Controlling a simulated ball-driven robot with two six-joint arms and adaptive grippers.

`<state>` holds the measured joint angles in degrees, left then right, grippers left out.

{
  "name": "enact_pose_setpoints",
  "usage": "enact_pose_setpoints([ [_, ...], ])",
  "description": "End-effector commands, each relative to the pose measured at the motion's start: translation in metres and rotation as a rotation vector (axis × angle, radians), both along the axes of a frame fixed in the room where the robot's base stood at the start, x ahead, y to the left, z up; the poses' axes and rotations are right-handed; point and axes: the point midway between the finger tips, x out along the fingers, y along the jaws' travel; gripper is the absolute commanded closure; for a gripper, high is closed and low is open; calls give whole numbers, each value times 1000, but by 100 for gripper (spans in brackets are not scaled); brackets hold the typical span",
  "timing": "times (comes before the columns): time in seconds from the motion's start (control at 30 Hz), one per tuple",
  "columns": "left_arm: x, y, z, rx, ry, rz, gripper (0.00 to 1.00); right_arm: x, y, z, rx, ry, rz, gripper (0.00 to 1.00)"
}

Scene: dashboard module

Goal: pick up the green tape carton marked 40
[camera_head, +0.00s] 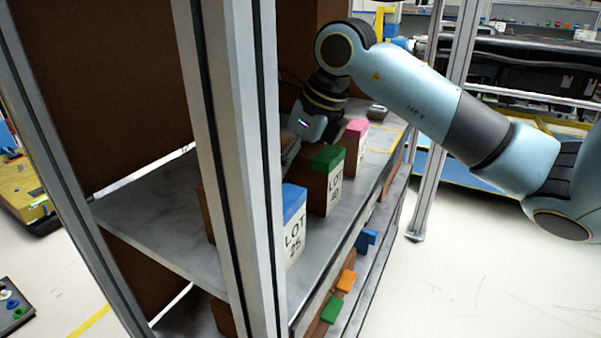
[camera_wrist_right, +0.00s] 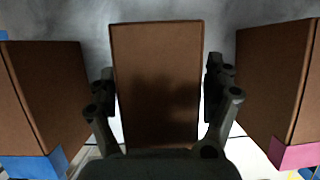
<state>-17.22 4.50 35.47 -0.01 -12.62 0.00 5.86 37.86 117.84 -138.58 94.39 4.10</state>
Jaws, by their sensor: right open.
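The green tape carton (camera_head: 327,181) stands upright on the grey shelf in the head view, its white label reading LOT and what looks like 40. In the right wrist view the middle brown carton (camera_wrist_right: 156,85) stands between the fingers of my right gripper (camera_wrist_right: 160,80). The fingers are open, one on each side, with narrow gaps visible. Its taped end is hidden under the gripper body. In the head view my right gripper (camera_head: 305,122) is at the carton's far side, fingertips mostly hidden. My left gripper is not in view.
A blue-taped LOT 25 carton (camera_head: 293,222) and a pink-taped carton (camera_head: 355,145) stand on either side. A metal post (camera_head: 235,170) crosses the near shelf. A small dark object (camera_head: 377,112) lies farther along the shelf (camera_head: 150,215). More cartons are on the level below.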

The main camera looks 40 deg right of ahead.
Motion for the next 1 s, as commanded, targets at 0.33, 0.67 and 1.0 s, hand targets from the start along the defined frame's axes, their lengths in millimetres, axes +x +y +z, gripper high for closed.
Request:
enact_pose_setpoints([
  [0.33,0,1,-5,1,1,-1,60,0,0,-3,0,0,0,15],
  [0.67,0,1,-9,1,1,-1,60,0,0,-5,1,0,0,15],
  [1.0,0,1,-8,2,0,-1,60,0,0,-5,1,0,0,35],
])
